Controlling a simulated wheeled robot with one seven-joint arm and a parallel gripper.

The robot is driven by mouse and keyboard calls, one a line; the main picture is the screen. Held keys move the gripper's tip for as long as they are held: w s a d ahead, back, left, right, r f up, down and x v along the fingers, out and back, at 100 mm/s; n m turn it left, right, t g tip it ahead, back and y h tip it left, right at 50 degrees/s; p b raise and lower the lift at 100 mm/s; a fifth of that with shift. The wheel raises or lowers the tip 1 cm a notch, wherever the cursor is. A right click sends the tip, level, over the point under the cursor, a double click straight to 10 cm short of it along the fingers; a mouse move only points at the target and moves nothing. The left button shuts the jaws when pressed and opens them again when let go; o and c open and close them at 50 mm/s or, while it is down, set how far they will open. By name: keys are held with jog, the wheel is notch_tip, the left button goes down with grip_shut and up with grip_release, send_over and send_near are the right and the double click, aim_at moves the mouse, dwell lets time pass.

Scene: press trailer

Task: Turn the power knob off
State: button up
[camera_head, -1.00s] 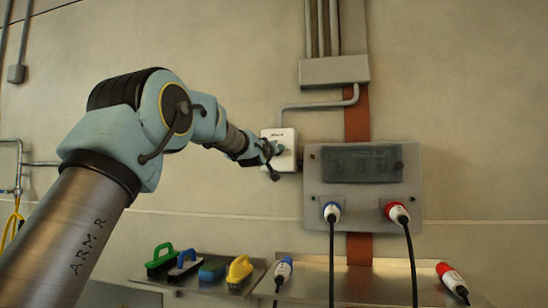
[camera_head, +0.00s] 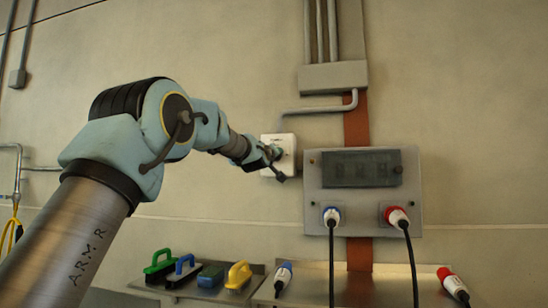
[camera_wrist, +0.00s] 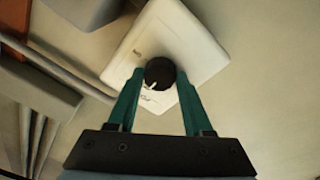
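The power knob (camera_wrist: 159,74) is round and black with a white pointer mark, on a white switch box (camera_wrist: 198,47) fixed to the wall. The box also shows in the head view (camera_head: 287,141), where my gripper (camera_head: 274,152) is at its front and hides the knob. In the wrist view my gripper (camera_wrist: 160,76) has one teal finger on each side of the knob, close against it, and looks shut on it. The pointer aims down and slightly left in that view, toward a small label. The labels are too small to read surely.
A grey panel (camera_head: 321,210) with a dark window (camera_head: 362,168) and blue and red plugs hangs right of the switch box. A conduit (camera_head: 318,109) runs above it. Brushes (camera_head: 185,267) and loose plugs lie on shelves below.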

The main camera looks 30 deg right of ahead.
jog(key=o, duration=0.4)
jog(key=shift+o, duration=0.2)
jog(key=b+v, duration=0.4)
jog(key=v, duration=0.6)
jog(key=shift+s+a, duration=0.25)
jog(key=shift+s, duration=0.05)
jog(key=shift+f, duration=0.1)
jog(key=w+a+f+g+y, duration=0.1)
jog(key=w+a+f+y, duration=0.1)
jog(key=a+f, duration=0.45)
jog(key=w+a+f+g+y, duration=0.1)
jog(key=w+a+f+y, duration=0.2)
jog(key=f, duration=0.6)
jog(key=s+a+f+g+y, duration=0.2)
jog(key=a+f, duration=0.7)
jog(key=s+a+f+g+y, duration=0.2)
jog(key=s+a+f, duration=0.1)
jog(key=a+f, duration=0.5)
jog(key=s+a+f+g+y, duration=0.4)
jog(key=s+a+f+g, duration=0.3)
jog(key=s+a+f, duration=1.1)
notch_tip(320, 180, up, 15)
jog(key=s+a+p, duration=0.1)
jog(key=s+p, duration=0.1)
jog(key=p, duration=1)
jog(key=shift+f+p, duration=0.2)
jog(key=shift+p, duration=0.2)
